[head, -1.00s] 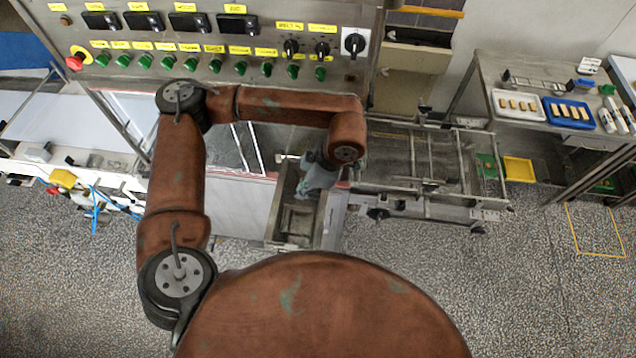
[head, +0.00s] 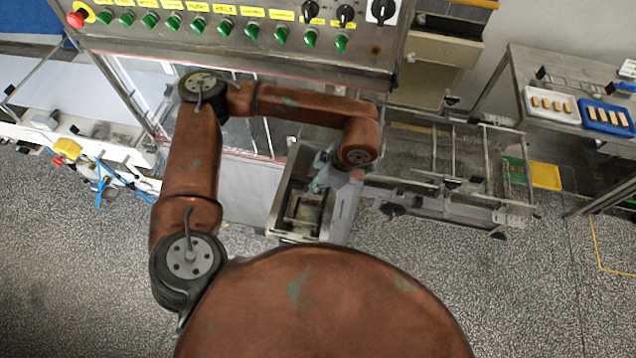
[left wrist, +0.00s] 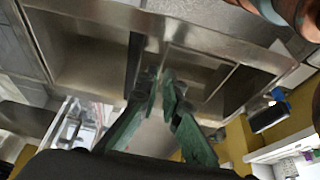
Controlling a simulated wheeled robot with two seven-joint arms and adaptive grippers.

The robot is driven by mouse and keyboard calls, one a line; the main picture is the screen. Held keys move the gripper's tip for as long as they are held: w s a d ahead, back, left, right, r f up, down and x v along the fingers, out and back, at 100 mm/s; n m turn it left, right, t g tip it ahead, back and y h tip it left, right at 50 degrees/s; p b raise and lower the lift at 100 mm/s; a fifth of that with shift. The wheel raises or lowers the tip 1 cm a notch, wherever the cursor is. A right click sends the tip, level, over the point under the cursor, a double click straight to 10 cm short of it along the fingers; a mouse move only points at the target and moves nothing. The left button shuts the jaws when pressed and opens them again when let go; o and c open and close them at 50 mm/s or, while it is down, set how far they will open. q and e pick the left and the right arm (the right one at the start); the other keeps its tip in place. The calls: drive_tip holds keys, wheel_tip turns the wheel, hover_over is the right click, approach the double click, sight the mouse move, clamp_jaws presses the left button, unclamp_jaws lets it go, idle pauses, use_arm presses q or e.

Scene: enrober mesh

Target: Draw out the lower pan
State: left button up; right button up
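The lower pan (head: 279,214) is an open grey metal box below the machine's control panel, in the middle of the head view. My left gripper (head: 321,174) reaches down at its right side. In the left wrist view metal compartments fill the upper part, with a dark gap between them. My left gripper's green fingers (left wrist: 162,84) point at the metal there, their tips close together with a narrow gap. Whether they hold an edge or handle is unclear; the contact is hidden in the head view. My right gripper does not show.
A wire-mesh conveyor frame (head: 450,165) stands right of the pan, with a yellow tray (head: 545,176) beyond. A metal table (head: 525,62) with trays is at far right. Blue hoses (head: 104,180) hang at left. Speckled floor in front is clear.

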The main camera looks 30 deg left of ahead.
use_arm(q)
drive_tip(key=p+x, duration=0.1)
drive_tip(key=x, duration=0.2)
drive_tip(key=shift+s+a+f, duration=0.1)
drive_tip(key=shift+a+f, duration=0.15)
drive_tip(key=shift+f, duration=0.05)
drive_tip(key=shift+x, duration=0.8)
drive_tip(key=shift+f, duration=0.1)
drive_tip(key=shift+c, duration=0.3)
drive_tip(key=shift+d, duration=0.1)
clamp_jaws()
wheel_tip(320, 180, up, 11)
drive_tip(key=p, duration=0.4)
idle(1.0)
idle(0.4)
